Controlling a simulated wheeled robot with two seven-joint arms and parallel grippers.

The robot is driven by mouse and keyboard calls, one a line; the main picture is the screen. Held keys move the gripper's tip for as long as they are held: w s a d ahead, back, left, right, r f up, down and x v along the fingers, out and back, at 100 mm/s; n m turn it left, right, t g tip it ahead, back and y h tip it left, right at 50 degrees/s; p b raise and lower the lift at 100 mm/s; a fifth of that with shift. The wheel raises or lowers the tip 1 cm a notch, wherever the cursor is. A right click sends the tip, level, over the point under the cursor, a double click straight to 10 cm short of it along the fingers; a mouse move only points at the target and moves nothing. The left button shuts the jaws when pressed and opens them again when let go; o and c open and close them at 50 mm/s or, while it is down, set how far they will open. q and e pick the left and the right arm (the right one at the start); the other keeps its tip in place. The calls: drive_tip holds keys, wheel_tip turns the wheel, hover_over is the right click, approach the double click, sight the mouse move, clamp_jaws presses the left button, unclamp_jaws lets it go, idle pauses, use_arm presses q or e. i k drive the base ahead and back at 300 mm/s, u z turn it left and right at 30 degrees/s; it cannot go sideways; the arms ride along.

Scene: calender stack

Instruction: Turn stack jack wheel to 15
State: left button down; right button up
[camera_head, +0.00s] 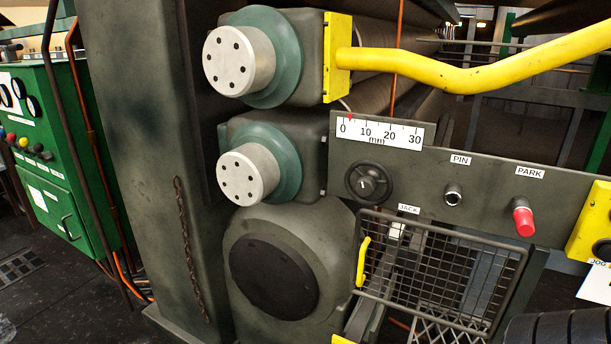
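The jack wheel (369,183) is a small black handwheel with a pale-marked hub, mounted on the grey panel (480,218) below the scale. The JACK label (409,209) is to its lower right. The white scale (380,132) is marked 0, 10, 20, 30 mm. Neither of my grippers is in view, and nothing touches the wheel.
Right of the wheel are the PIN knob (453,195) and red PARK handle (523,219). A wire mesh guard (440,270) with a yellow handle (363,262) hangs below. A yellow bar (470,75) crosses above. Space directly before the wheel looks clear.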

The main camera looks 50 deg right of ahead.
sight(365, 186)
drive_tip(key=i, duration=0.85)
drive_tip(key=z, duration=1.05)
drive_tip(key=i, duration=0.5)
drive_tip(key=z, duration=4.1)
drive_tip(key=k, duration=0.25)
drive_tip(key=u, duration=0.7)
